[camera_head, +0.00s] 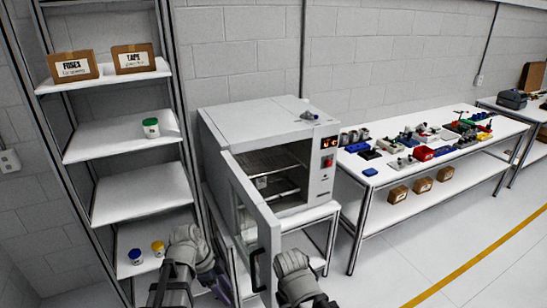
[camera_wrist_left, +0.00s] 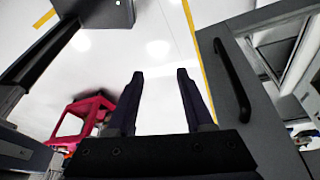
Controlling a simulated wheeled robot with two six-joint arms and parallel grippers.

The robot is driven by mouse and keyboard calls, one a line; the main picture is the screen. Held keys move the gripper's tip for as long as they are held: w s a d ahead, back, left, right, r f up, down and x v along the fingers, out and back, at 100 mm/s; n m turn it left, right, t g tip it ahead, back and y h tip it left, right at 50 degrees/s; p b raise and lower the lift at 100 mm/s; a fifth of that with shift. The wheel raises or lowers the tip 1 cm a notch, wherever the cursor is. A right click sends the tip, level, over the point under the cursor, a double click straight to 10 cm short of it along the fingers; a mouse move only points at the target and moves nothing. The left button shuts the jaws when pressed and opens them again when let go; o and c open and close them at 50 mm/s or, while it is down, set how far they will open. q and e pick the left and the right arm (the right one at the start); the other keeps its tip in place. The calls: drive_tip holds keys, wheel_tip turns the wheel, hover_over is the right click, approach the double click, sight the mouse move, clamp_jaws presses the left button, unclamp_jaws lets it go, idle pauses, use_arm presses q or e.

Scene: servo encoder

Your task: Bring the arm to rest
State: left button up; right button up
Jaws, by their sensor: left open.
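My left arm (camera_head: 180,262) is in the lower middle of the head view, in front of the shelf rack and left of the open oven door. Its gripper (camera_head: 222,288) shows only as a small dark part beside the door. In the left wrist view the left gripper (camera_wrist_left: 160,75) has its two dark fingers apart, with only pale floor between them. My right arm (camera_head: 298,278) is in front of the oven; its gripper is out of view.
The grey oven (camera_head: 255,125) stands with its door (camera_head: 252,225) swung open, close to both arms. The door handle (camera_wrist_left: 232,80) is right of the fingers in the wrist view. A shelf rack (camera_head: 140,190) is left; a workbench (camera_head: 380,180) with parts is right.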

use_arm(q)
drive_tip(key=s+d+f+n+y+b, duration=0.5)
drive_tip(key=s+d+f+n+b, duration=0.2)
drive_tip(key=f+n+b, duration=0.3)
drive_tip(key=s+f+n, duration=0.1)
drive_tip(key=n, duration=0.1)
drive_tip(key=shift+s+d+n, duration=0.15)
drive_tip(key=shift+d+n, duration=0.2)
drive_tip(key=shift+n, duration=0.05)
drive_tip(key=shift+f, duration=0.1)
idle(1.5)
drive_tip(key=shift+c, duration=0.5)
drive_tip(key=shift+d, duration=0.1)
